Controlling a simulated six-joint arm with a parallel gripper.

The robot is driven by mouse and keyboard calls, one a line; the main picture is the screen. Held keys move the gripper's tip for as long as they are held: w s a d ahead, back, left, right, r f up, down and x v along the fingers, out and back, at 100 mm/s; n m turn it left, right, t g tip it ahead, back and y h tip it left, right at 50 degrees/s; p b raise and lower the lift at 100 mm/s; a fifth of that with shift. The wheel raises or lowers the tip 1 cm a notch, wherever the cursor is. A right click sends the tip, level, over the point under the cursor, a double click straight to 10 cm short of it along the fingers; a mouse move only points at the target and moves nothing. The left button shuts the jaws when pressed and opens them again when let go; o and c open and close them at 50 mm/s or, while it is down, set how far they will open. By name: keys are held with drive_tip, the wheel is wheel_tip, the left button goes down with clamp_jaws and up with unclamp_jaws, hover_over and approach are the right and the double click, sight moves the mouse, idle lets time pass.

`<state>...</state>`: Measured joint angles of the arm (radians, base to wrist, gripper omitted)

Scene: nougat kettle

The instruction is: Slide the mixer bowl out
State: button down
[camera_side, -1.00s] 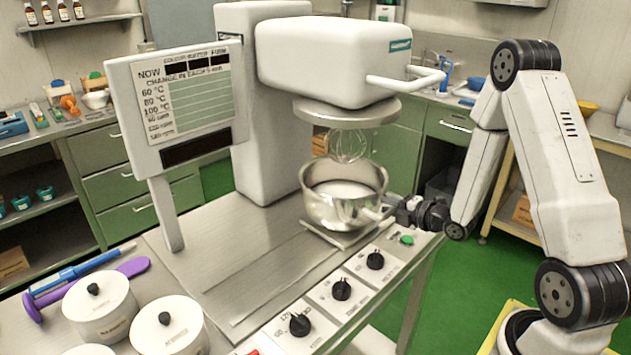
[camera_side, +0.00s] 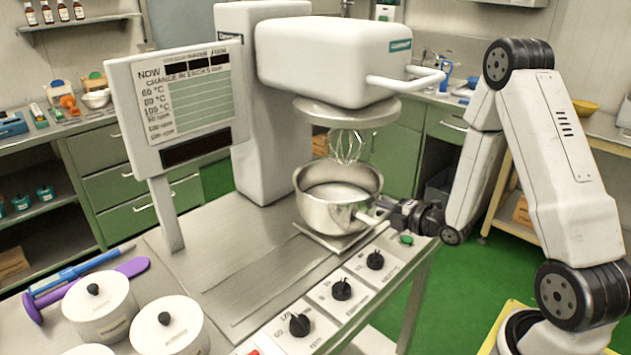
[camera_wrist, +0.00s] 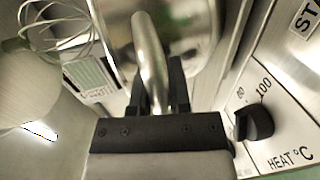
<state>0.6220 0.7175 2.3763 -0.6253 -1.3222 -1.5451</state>
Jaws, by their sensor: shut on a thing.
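The steel mixer bowl (camera_side: 325,212) stands upright on a flat plate under the mixer head, with pale contents inside. The wire whisk (camera_side: 346,147) hangs from the head, its lower end at or just above the bowl's rim. My gripper (camera_side: 384,212) is at the bowl's front right, shut on the bowl's handle. In the wrist view the curved handle (camera_wrist: 148,55) runs between the fingers of my gripper (camera_wrist: 160,88). The bowl's wall fills the top of that view, and the whisk (camera_wrist: 55,30) shows at upper left.
The white mixer head (camera_side: 330,60) overhangs the bowl. Black knobs (camera_side: 341,289) line the table's front edge, one close to my gripper in the wrist view (camera_wrist: 254,122). White lidded pots (camera_side: 100,308) stand at front left. The steel tabletop left of the bowl is clear.

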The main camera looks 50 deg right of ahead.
drive_tip(key=a, duration=2.3)
drive_tip(key=shift+a, duration=0.2)
drive_tip(key=c, duration=0.8)
unclamp_jaws()
drive_tip(key=shift+c, duration=0.2)
drive_tip(key=shift+d, duration=0.2)
